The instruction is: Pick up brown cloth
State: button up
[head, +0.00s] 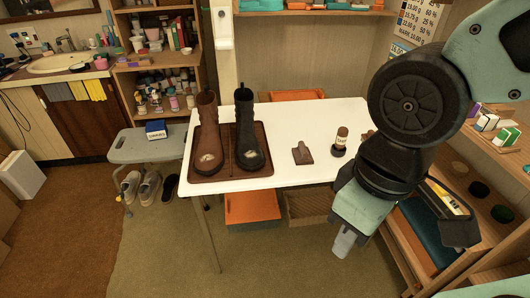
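A small brown piece (302,154), which looks like the folded brown cloth, lies flat on the white table (285,176), right of the boots. It is small in the picture, so its folds are hard to make out. My gripper (343,243) hangs in front of the table's right part, pointing down, to the right of the cloth and nearer to me. It is apart from the cloth. Its fingertips show as one grey piece, so I cannot tell whether they are open or shut. My arm hides the table's right end.
A brown boot (208,135) and a black boot (246,132) stand on a brown tray (228,168) left of the cloth. A small bottle (341,138) stands on a dark base to its right. A shelf unit (415,222) is close on the right. The table's front strip is clear.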

aim_at(303, 155)
jog(key=i+j+u, duration=0.2)
jog(key=i, duration=0.15)
jog(key=i+j+u, duration=0.15)
jog(key=i, duration=0.25)
jog(key=i+j+u, duration=0.2)
jog(key=i, duration=0.2)
jog(key=k+l, duration=0.05)
jog(key=l, duration=0.05)
